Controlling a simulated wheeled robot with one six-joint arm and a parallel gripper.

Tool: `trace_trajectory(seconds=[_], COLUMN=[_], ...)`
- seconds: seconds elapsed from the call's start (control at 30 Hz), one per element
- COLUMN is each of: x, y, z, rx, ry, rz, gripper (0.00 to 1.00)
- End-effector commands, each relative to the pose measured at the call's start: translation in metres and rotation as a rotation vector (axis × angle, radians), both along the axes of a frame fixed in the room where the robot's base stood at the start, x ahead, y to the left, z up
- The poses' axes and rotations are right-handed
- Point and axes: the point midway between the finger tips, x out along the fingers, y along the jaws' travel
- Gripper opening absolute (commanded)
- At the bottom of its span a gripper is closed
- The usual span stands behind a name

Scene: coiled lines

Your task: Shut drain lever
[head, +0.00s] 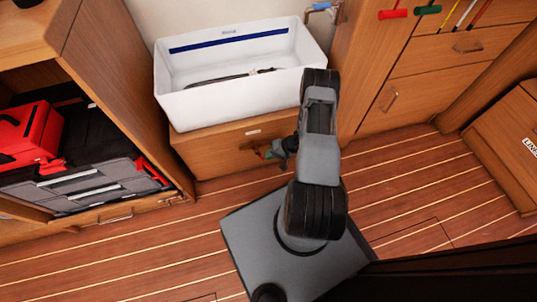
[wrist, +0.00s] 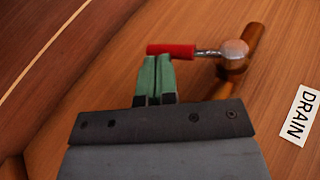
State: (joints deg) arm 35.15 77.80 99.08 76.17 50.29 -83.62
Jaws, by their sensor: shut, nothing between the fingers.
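The drain lever has a red handle (wrist: 170,50) on a short silver stem. The stem runs to a round copper-coloured valve body (wrist: 234,54) on a pipe in the wrist view. A white DRAIN label (wrist: 299,116) is to its right. My gripper (wrist: 156,60) has green fingers that are shut together with nothing between them. Their tips are at the lower edge of the red handle, touching or very close. In the head view my gripper (head: 271,155) is low in front of the wooden panel below the white basin, and my arm hides part of the area.
The white basin (head: 240,103) holds a dark coiled line. A blue-handled fitting (head: 322,7) is above its right corner. Red (head: 392,14) and green (head: 428,9) handles hang at upper right. The plank floor (head: 400,205) is clear at right.

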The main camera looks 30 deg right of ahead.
Motion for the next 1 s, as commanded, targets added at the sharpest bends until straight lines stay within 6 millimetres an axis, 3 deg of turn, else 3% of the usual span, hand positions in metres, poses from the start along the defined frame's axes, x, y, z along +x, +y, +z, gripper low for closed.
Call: trace_trajectory(seconds=[0.27,0.43,0.7,1.0], x=[-0.002,-0.010,-0.027,-0.038], y=[-0.010,-0.035,-0.077,-0.105], z=[0.003,0.012,0.042,0.058], rx=[-0.001,-0.002,-0.001,-0.001], ry=[-0.001,-0.002,-0.001,0.000], rz=[0.001,0.008,0.015,0.016], gripper=[0.00,0.00,0.00,0.00])
